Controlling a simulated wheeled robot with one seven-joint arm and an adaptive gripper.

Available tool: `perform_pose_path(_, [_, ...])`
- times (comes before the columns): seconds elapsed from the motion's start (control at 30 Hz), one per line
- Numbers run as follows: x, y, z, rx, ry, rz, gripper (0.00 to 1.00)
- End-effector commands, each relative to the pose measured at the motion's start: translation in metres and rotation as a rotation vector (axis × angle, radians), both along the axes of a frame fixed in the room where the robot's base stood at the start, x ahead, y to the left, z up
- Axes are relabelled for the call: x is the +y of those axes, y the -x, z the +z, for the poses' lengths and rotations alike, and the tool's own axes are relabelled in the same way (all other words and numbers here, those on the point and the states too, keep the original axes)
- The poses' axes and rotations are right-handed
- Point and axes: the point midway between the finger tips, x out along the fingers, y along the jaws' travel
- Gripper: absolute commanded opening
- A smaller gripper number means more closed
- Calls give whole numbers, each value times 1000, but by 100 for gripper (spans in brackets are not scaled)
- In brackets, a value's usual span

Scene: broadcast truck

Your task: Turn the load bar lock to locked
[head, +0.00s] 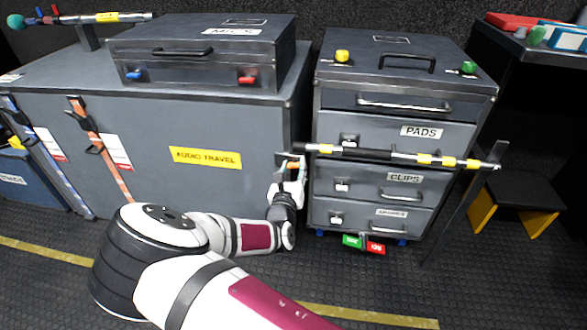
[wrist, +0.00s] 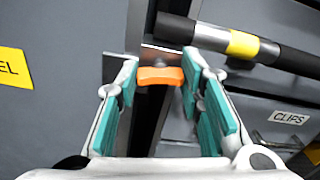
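The load bar (head: 400,157) runs level across the front of the drawer cabinet, dark and silver with yellow bands. Its left end also shows in the wrist view (wrist: 275,55). The load bar lock has a small orange handle (wrist: 160,76), lying crosswise below a metal plate at the bar's left end. My gripper (wrist: 163,73) is open, with one teal-padded finger at each side of the orange handle. The gaps are very small, and I cannot tell whether the pads touch it. In the head view my gripper (head: 289,172) hides most of the lock.
A large grey case (head: 225,190) labelled audio travel stands left of the narrow gap at the lock. The drawer cabinet (head: 375,130) stands right. An upright dark post (head: 462,205) supports the bar's right end. Open floor lies in front.

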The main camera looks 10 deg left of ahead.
Motion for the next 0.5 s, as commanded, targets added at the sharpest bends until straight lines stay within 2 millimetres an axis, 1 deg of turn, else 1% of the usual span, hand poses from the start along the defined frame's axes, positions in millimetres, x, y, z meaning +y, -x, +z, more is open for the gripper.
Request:
perform_pose_path(0.23, [-1,0,1,0,-19,-1,7])
perform_pose_path(0.5, [-1,0,2,-3,-158,-3,7])
